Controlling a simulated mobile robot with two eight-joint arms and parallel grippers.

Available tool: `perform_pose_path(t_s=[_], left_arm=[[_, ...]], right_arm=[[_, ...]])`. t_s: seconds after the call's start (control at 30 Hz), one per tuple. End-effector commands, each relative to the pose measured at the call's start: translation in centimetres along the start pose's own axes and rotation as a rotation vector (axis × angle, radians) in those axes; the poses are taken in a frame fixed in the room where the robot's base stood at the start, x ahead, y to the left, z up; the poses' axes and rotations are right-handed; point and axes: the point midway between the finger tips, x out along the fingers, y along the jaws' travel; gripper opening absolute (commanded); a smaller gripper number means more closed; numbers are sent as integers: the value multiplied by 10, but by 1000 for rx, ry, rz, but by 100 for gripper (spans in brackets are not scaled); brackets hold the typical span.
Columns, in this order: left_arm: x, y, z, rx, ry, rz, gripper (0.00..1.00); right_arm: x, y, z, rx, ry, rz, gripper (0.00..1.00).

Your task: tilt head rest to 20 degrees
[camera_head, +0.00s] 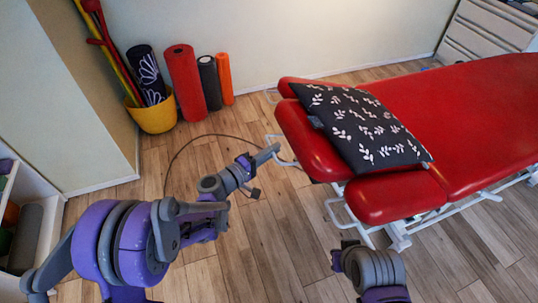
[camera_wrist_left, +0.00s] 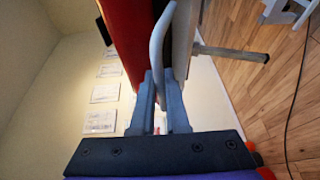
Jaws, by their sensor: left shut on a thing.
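The red head rest (camera_head: 298,138) is the near left end of the treatment table (camera_head: 470,110). It looks close to level, but its exact angle cannot be read. A dark pillow with white leaf prints (camera_head: 375,135) lies over much of it. A pale handle bar (camera_head: 284,161) sticks out from its left end. My left gripper (camera_head: 272,151) is shut on this bar. In the left wrist view the handle bar (camera_wrist_left: 158,45) passes between the fingers (camera_wrist_left: 160,105), beside a red padded part (camera_wrist_left: 127,40). My right arm shows at lower right, but its fingers are not visible.
A yellow bucket (camera_head: 153,116) with poles and a patterned roll stands by the wall. Red (camera_head: 186,82), black (camera_head: 210,82) and orange (camera_head: 225,78) rolls stand beside it. A thin cable curves across the wooden floor. A shelf (camera_head: 40,215) is at far left.

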Motion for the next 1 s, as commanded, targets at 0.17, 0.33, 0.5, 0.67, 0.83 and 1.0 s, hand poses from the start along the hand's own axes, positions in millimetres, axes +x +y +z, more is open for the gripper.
perform_pose_path(t_s=[0.17,0.33,0.5,0.67,0.83,1.0], left_arm=[[0,0,0,-1,0,0,0],[0,-1,0,0,0,0,25],[0,-1,0,0,1,0,43],[0,-1,0,0,1,0,43],[-9,-1,-1,0,2,0,43],[-39,-2,-2,0,6,-1,43]], right_arm=[[1,0,1,0,0,0,0],[1,0,1,0,0,0,0],[1,0,1,0,0,0,0],[1,0,1,0,0,0,0],[1,0,1,0,-1,0,0],[4,0,2,0,-1,0,0]])
